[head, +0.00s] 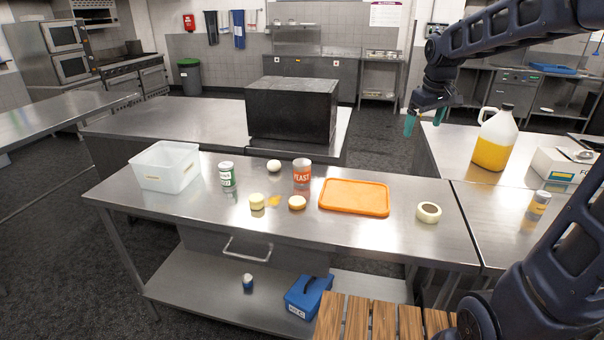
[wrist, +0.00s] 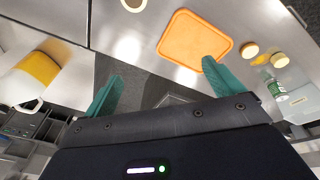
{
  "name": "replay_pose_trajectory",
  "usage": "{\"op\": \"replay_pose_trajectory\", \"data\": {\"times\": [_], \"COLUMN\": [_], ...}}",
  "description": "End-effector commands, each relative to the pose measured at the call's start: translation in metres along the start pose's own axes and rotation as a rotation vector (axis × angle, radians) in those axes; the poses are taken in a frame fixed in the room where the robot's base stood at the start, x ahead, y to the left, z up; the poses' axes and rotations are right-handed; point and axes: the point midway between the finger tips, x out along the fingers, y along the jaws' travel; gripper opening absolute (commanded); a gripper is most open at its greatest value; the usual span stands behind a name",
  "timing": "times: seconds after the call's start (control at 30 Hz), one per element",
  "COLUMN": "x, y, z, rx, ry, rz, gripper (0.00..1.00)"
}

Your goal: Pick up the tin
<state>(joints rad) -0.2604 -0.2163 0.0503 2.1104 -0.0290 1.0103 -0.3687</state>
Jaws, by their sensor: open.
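Several tin-like cylinders are in view, and I cannot tell which one is meant. A tin with an orange YEAST label (head: 302,173) stands upright on the middle steel table. A white-and-green tin (head: 228,175) stands to its left; it also shows at the right of the wrist view (wrist: 279,92). A tin with a yellow label (head: 538,205) stands on the right-hand table. My gripper (head: 425,121), with teal fingers, is open and empty, raised above and behind the orange board. Its fingers also show in the wrist view (wrist: 160,82), apart from every object.
An orange board (head: 354,197), a tape roll (head: 428,212), round pale items (head: 274,166) and a clear bin (head: 165,167) share the middle table. A black box (head: 291,109) stands behind. A yellow-filled jug (head: 494,140) and a white box (head: 562,165) stand right.

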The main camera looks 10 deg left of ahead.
Motion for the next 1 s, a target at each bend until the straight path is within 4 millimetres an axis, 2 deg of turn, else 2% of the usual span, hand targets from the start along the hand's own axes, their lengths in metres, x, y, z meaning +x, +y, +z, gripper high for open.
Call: {"op": "replay_pose_trajectory", "data": {"times": [0.03, 0.1, 0.27, 0.47, 0.77, 1.0], "x": [0.007, 0.014, 0.035, 0.067, 0.127, 0.183], "y": [-0.004, -0.009, -0.024, -0.052, -0.112, -0.172], "z": [-0.018, -0.04, -0.091, -0.151, -0.232, -0.285], "rx": [-0.042, -0.1, -0.231, -0.395, -0.64, -0.83], "ry": [-0.01, -0.019, -0.038, -0.062, -0.092, -0.114], "rz": [-0.009, -0.019, -0.043, -0.076, -0.128, -0.173], "gripper": [0.93, 0.93, 0.93, 0.93, 0.93, 0.93]}}
